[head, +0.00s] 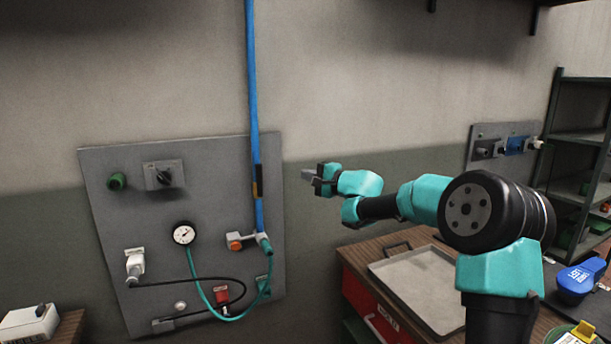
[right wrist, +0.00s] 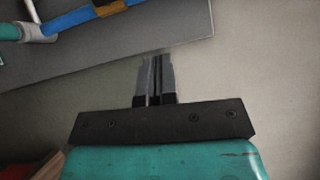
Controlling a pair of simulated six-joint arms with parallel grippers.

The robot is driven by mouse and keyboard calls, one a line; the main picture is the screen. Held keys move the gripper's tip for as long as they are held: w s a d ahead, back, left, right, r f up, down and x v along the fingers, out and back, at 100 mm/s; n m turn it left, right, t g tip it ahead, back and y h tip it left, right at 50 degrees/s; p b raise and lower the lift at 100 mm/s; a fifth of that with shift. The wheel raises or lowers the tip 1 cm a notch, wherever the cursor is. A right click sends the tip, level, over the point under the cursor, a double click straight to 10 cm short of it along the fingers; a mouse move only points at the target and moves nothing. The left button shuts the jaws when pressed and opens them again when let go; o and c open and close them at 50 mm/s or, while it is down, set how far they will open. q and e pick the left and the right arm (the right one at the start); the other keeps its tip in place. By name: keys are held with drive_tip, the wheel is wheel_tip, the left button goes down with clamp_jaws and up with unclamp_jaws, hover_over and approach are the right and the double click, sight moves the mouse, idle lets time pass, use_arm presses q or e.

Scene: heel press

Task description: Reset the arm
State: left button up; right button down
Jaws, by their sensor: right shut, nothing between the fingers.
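My right gripper (head: 309,174) is at the end of the teal and black right arm, raised in front of the wall. It sits just right of the grey wall panel's edge in the head view. In the right wrist view the two fingers of the right gripper (right wrist: 157,60) are together, with nothing between them. Their tips overlap the lower edge of the grey panel (right wrist: 110,55) in that view; I cannot tell the distance between them. My left gripper is not in view.
The wall panel (head: 120,220) carries a gauge (head: 184,233), a dark switch (head: 163,175), hoses and a blue pipe (head: 252,90). A wooden bench with a grey tray (head: 430,280) lies below the arm. A blue device (head: 575,282) and green shelves (head: 580,137) stand at the right.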

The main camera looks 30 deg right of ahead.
drive_tip(key=s+a+f+n+g+h, duration=0.1)
drive_tip(key=s+a+f+g, duration=0.15)
drive_tip(key=f, duration=1.05)
drive_tip(key=s+a+f+n+g+h, duration=0.1)
drive_tip(key=s+a+f+h, duration=0.15)
drive_tip(key=f, duration=1.05)
drive_tip(key=s+a+f+n+g+h, duration=0.1)
drive_tip(key=a+f, duration=0.2)
drive_tip(key=f, duration=1)
drive_tip(key=s+a+f+n+g, duration=0.2)
drive_tip(key=s+f, duration=0.5)
drive_tip(key=s, duration=0.4)
drive_tip(key=s+a+f+n+g+h, duration=0.1)
drive_tip(key=s+a+f+n+g, duration=0.2)
drive_tip(key=s, duration=0.8)
drive_tip(key=s+a+f+n+g, duration=0.2)
drive_tip(key=s+f+g, duration=0.3)
drive_tip(key=s+f, duration=0.5)
drive_tip(key=shift+s+a+f+n, duration=0.3)
drive_tip(key=shift+s+f, duration=0.1)
drive_tip(key=shift+f, duration=0.35)
